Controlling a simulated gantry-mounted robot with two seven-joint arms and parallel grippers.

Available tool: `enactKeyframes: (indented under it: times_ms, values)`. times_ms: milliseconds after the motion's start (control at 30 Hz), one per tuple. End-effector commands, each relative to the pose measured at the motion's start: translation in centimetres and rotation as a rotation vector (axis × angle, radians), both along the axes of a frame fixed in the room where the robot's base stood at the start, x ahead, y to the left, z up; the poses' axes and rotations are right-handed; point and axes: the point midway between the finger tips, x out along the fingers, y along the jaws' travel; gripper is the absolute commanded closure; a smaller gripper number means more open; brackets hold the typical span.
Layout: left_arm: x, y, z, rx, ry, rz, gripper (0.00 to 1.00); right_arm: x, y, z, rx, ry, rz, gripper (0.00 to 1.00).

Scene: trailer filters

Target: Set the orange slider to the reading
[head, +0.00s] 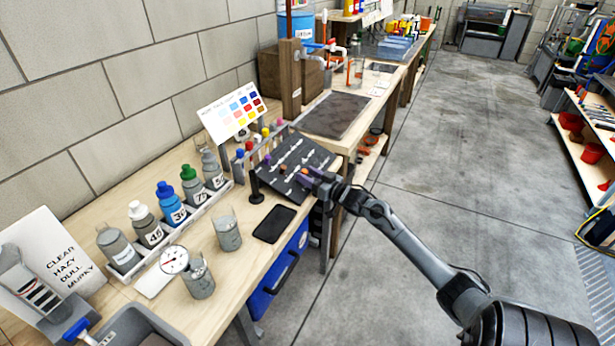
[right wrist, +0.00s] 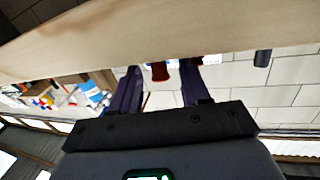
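A dark slider board (head: 290,165) lies tilted on the left bench, with white scale marks and several small coloured knobs. A small orange knob (head: 284,168) shows on it; its exact reading is too small to tell. My right gripper (head: 307,175) is at the board's right side, its fingertips over or close to the board. In the right wrist view its two dark fingers (right wrist: 160,88) stand apart. A red-brown knob-like thing (right wrist: 160,71) shows between them; I cannot tell if it is the slider or if it is touched. My left gripper is not in view.
A colour chart (head: 232,112) stands behind the board. A black flat pad (head: 274,224) and a grey beaker (head: 228,234) are in front. A bottle rack (head: 180,225) stands to the left. The grey floor (head: 440,160) on the right is clear.

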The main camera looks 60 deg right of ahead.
Motion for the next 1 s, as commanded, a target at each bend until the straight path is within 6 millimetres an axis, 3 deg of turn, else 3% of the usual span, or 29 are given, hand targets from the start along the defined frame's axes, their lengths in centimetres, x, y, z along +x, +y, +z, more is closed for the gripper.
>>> enactKeyframes:
  times_ms: [433,1000]
  values:
    - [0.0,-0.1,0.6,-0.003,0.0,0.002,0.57,-0.9,0.3,0.1,0.0,0.0,0.001,0.54]
    - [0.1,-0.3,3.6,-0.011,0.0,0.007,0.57,-9.4,2.1,0.1,0.001,0.0,0.0,0.54]
